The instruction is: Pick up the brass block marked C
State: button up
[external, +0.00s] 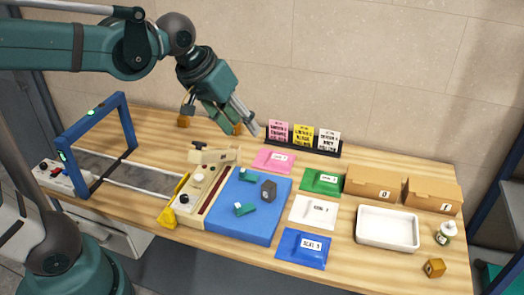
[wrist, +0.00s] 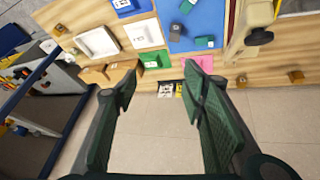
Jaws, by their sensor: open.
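Several small brass-coloured blocks are on the wooden table; I cannot read a C on any of them. One brass block (external: 237,129) is at the back, partly hidden by my gripper (external: 249,120). Another (external: 183,121) is further left at the back, and a third (external: 434,267) is at the front right corner, with a dark mark. In the wrist view two back blocks (wrist: 242,81) (wrist: 296,77) show to the right of my gripper (wrist: 160,88), and one (wrist: 60,29) shows at the upper left. My gripper is open, empty and raised above the table's back edge.
A blue mat (external: 228,213) holds teal and dark grey blocks, beside a beige press (external: 197,190). A blue frame (external: 127,130) stands left. Coloured packets, label cards (external: 302,139), cardboard boxes (external: 374,184), a white tray (external: 388,246) and a bottle (external: 445,233) occupy the right.

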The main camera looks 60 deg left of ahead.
jog(key=w+a+f+n+g, duration=0.1)
jog(key=w+a+n, duration=0.3)
jog(key=a, duration=0.5)
jog(key=w+a+f+n+g, duration=0.1)
jog(key=w+a+n, duration=0.3)
jog(key=a, duration=0.5)
jog(key=w+a+f+n+g+b, duration=0.1)
jog(key=w+a+f+n, duration=0.15)
jog(key=a, duration=0.65)
jog(key=w+a+f+n, duration=0.15)
jog(key=a+f, duration=0.25)
jog(key=a, duration=0.6)
jog(key=n+g+h, duration=0.1)
jog(key=n+h, duration=0.1)
jog(key=n, duration=0.9)
send_over(182, 117)
jog(key=f, duration=2.3)
jog(key=shift+s+a+b, duration=0.3)
jog(key=shift+a+b, duration=0.05)
jog(key=shift+b, duration=0.05)
jog(key=shift+s+a+f, duration=0.1)
jog(key=shift+s+a, duration=0.05)
jog(key=shift+f, duration=0.15)
jog(key=shift+w+d+f, duration=0.1)
jog(key=shift+f, duration=0.5)
jog(key=shift+w+d+f, duration=0.1)
jog(key=shift+f, duration=0.45)
